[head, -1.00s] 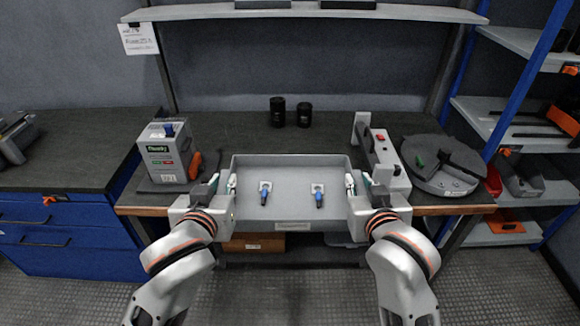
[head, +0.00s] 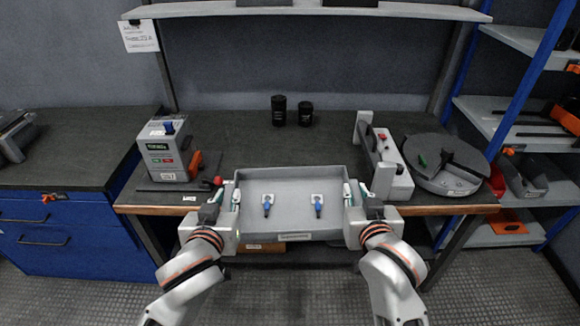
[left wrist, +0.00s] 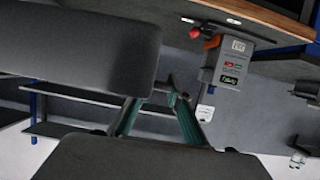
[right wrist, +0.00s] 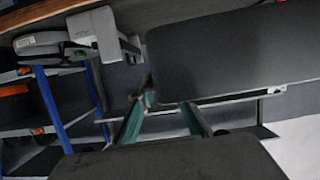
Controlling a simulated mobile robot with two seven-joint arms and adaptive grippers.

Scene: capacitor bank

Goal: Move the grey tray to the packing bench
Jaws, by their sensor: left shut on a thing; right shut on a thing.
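The grey tray (head: 290,178) is level in the middle of the head view, in front of and partly overlapping the bench's front edge. Two small light plates with blue levers (head: 267,204) (head: 317,204) lie in it. My left gripper (head: 235,196) is shut on the tray's left side, and my right gripper (head: 348,194) is shut on its right side. The packing bench (head: 240,135) has a dark top and a wooden front edge. Whether the tray touches the bench is unclear. In the wrist views, dark gripper parts hide much, and the tray is hard to make out.
A grey labelled box (head: 165,150) stands on the bench's left, a grey device with a red button (head: 392,165) and a round turntable (head: 440,165) on its right. Two black cylinders (head: 279,110) (head: 305,114) stand at the back. The bench middle is otherwise clear. Shelves (head: 530,130) are at right.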

